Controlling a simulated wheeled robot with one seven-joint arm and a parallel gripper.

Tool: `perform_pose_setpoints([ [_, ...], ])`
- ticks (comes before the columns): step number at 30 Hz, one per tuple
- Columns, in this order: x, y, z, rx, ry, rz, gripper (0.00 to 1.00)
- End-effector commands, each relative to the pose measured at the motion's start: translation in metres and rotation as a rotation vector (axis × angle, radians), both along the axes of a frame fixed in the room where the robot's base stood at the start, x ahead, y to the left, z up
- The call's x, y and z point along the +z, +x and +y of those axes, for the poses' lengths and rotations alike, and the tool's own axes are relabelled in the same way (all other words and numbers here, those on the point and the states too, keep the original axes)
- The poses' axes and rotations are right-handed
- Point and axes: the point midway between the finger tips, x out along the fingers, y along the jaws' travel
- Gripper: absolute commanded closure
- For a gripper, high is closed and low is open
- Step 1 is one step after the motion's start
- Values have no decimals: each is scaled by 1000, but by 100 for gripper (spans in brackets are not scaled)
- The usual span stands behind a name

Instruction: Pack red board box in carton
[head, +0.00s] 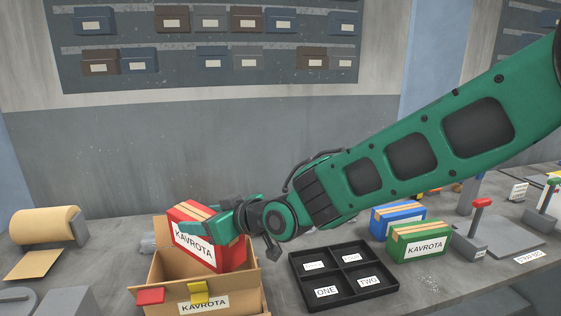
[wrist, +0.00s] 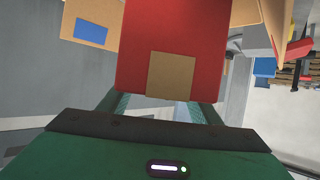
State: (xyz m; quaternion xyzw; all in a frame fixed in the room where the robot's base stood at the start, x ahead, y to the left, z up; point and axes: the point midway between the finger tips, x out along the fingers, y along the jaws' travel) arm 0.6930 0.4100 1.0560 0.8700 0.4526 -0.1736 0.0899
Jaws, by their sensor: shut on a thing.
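The red board box (head: 208,245) has a KAVROTA label and tan stripes on its top. It is tilted, with its lower part inside the open carton (head: 240,285). My gripper (head: 222,219) is shut on the red box near its upper edge. In the wrist view the red box (wrist: 172,45) fills the space between the fingers, with a tan patch on its near face. The carton also shows in the wrist view (wrist: 92,14), beyond the box. The carton's front carries a KAVROTA label and a red and a yellow tab. The bottom of the red box is hidden by the carton wall.
A black divided tray (head: 343,297) lies right of the carton. A green box (head: 420,247) and a blue box (head: 398,213) stand farther right. A tan paper roll (head: 45,224) is at the left. A red-handled stand (head: 475,235) is at the right.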

Motion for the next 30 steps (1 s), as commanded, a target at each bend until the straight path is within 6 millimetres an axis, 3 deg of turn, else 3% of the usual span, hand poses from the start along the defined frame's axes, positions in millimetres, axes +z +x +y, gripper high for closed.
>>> perform_pose_setpoints([
  [8, 1, 0, 0, 0, 4, -3, 92],
  [9, 1, 0, 0, 0, 3, -2, 35],
  [11, 1, 0, 0, 0, 3, -2, 21],
  [23, 1, -2, -4, -1, -1, 1, 20],
  [30, 15, -19, -29, -1, 2, -1, 20],
])
